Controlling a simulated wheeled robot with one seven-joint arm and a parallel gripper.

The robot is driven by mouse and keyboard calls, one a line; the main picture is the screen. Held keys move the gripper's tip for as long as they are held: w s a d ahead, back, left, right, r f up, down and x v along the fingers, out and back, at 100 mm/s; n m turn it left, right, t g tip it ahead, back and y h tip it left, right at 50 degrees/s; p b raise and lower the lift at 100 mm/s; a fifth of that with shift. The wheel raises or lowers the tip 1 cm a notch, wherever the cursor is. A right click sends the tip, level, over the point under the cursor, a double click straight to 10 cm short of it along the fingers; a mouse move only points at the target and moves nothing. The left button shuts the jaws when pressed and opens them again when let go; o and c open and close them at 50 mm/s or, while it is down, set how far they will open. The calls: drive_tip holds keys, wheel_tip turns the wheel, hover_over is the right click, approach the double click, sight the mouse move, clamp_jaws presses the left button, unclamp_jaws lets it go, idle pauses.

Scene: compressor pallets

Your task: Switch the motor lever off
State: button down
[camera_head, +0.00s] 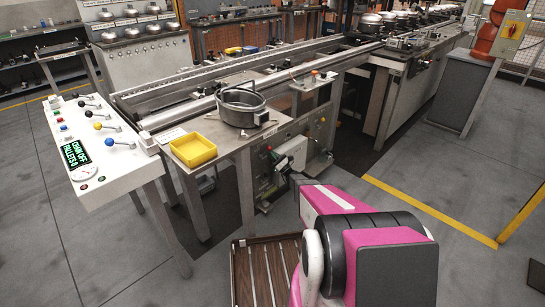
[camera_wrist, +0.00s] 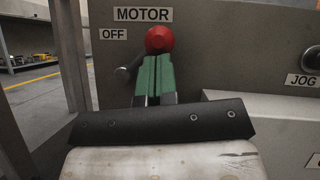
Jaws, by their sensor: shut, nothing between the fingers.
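The motor lever shows its round red knob (camera_wrist: 160,39) in the wrist view, just below the MOTOR label (camera_wrist: 143,14) and to the right of the OFF label (camera_wrist: 113,33). A small grey rounded part (camera_wrist: 124,73) sticks out below the OFF label. My gripper (camera_wrist: 154,60) has its green fingers closed together, with nothing between them. The fingertips are directly below the knob in the picture and hide the lever's shaft. I cannot tell whether they touch it. In the head view my pink and black arm covers part of the scene, and the lever cannot be made out.
A JOG label (camera_wrist: 304,80) with a dark knob above it is at the right in the wrist view. A pale ledge juts out below it. In the head view, a white control panel (camera_head: 95,185) with coloured levers and a yellow bin (camera_head: 193,149) stand left. Open floor lies to the right.

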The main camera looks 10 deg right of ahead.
drive_tip(key=shift+r+n+g+y, duration=0.2)
drive_tip(key=shift+n+g+y, duration=0.1)
drive_tip(key=shift+n, duration=0.4)
drive_tip(key=shift+s+a+r+n+g+y, duration=0.1)
drive_tip(key=shift+r+n+g+y, duration=0.25)
drive_tip(key=shift+n+g, duration=0.7)
drive_tip(key=shift+s+a+r+n+g+y, duration=0.1)
drive_tip(key=shift+a+r+n+g+y, duration=0.3)
drive_tip(key=shift+n, duration=1)
drive_tip(key=shift+s+d+r+n+g+y, duration=0.15)
drive_tip(key=shift+n+g+y, duration=0.1)
drive_tip(key=shift+n+g, duration=0.85)
drive_tip(key=shift+w+n, duration=0.1)
drive_tip(key=shift+n, duration=0.15)
